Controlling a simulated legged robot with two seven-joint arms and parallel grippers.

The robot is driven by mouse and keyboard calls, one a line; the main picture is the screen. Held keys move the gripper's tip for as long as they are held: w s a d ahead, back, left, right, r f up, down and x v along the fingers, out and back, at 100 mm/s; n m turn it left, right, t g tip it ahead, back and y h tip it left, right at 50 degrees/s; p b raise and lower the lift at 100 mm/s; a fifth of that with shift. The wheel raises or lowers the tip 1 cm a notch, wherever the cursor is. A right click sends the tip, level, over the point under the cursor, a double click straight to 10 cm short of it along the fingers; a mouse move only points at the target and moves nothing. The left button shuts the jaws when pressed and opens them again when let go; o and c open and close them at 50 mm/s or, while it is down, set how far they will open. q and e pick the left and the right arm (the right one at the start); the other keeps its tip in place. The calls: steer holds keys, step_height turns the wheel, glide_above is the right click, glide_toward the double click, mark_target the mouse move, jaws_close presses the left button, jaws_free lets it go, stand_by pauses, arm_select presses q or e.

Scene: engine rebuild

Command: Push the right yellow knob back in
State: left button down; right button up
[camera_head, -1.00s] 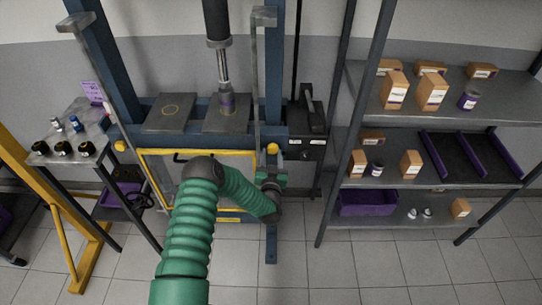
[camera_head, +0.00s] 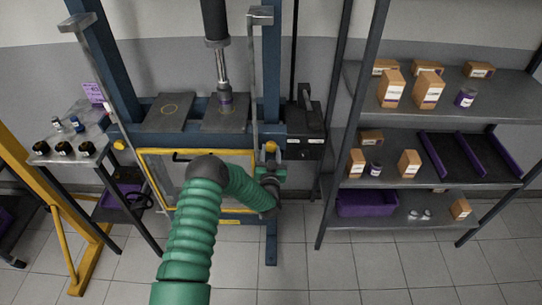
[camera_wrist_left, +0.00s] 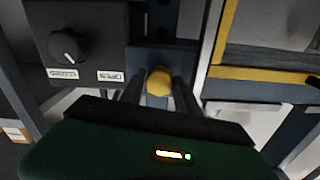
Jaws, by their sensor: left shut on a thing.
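The right yellow knob (camera_head: 271,147) sits on the right post of the blue press frame, just beside the yellow-edged guard. In the left wrist view the round knob (camera_wrist_left: 159,82) shows between the two dark fingers of my left gripper (camera_wrist_left: 158,90), which are shut on it. In the head view my left gripper (camera_head: 270,165) reaches up to the knob from below, at the end of my green arm. How far the knob stands out from the post cannot be told. My right gripper is not in view.
A dark control box (camera_wrist_left: 85,42) with a rotary switch and open and closed labels is close beside the gripper. The yellow-framed guard (camera_head: 165,185) is on the other side. A left yellow knob (camera_head: 119,145) is on the far post. A shelf (camera_head: 440,185) stands right.

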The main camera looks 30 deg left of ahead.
arm_select(q)
steer(key=c, duration=1.3)
jaws_free()
steer(key=shift+w+a+r, duration=0.1)
steer(key=shift+w+r, duration=0.2)
steer(key=o, duration=0.4)
steer(key=shift+w+a+f, duration=0.25)
steer(key=shift+w+f, duration=0.1)
steer(key=shift+f, duration=0.15)
steer(key=shift+s+d+r, duration=0.1)
steer(key=shift+s, duration=0.15)
steer(key=shift+s+d, duration=0.1)
steer(key=shift+d, duration=0.05)
steer(key=b+v, duration=0.1)
steer(key=v, duration=1.5)
steer(key=shift+s+b, duration=0.3)
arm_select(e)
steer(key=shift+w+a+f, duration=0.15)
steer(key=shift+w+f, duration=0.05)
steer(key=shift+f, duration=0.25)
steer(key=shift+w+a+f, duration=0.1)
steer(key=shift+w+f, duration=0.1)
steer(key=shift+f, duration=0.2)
